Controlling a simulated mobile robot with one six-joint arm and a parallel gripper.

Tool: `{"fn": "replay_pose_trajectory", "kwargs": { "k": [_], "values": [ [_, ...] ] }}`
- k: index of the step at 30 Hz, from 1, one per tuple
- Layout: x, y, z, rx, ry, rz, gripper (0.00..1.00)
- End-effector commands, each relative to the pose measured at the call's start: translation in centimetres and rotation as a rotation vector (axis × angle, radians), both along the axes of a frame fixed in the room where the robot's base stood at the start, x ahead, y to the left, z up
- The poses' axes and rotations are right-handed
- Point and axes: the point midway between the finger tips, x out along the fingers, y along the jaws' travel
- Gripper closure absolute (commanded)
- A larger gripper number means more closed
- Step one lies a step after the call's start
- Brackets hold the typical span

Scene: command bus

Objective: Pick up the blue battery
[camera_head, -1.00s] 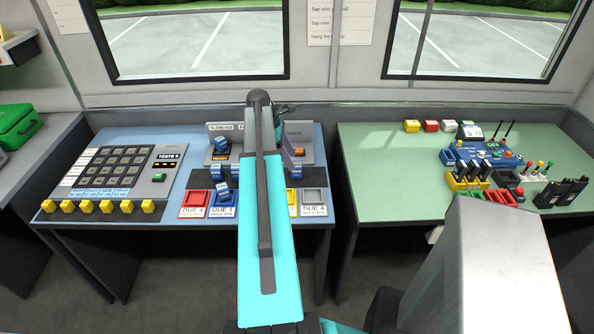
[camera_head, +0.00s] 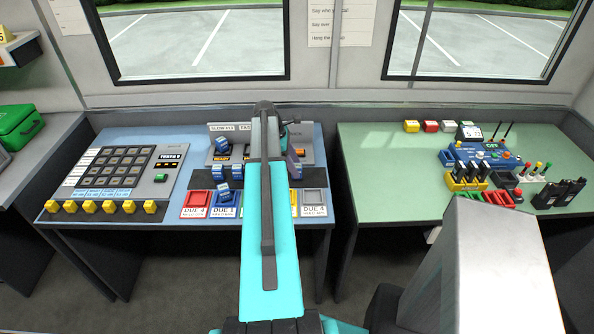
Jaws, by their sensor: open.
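Several blue batteries stand on the blue desk. One (camera_head: 222,145) is in the charger above the yellow READY label. Two more, a left one (camera_head: 218,173) and a right one (camera_head: 237,172), stand on the dark strip below it. Another (camera_head: 224,192) is at the blue tray marked DUE 1 (camera_head: 227,212). A bluish block (camera_head: 297,174) shows just right of my arm on the strip. My gripper (camera_head: 292,160) is mostly hidden behind my teal arm. A purplish part of it shows close above that block; I cannot tell whether they touch. I see nothing held.
A red tray (camera_head: 195,212) and a grey tray (camera_head: 314,211) flank the front row; my arm covers trays between them. A keypad panel (camera_head: 121,171) with yellow knobs lies left. The green desk (camera_head: 385,170) holds radios and coloured blocks at right.

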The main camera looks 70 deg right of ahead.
Motion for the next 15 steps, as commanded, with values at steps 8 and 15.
{"fn": "replay_pose_trajectory", "kwargs": {
  "k": [8,15],
  "values": [
    [-0.9,-0.3,-2.0,0.002,0.001,-0.003,0.47],
    [-1.0,-0.3,-2.3,0.000,0.000,-0.002,0.47]
  ]
}}
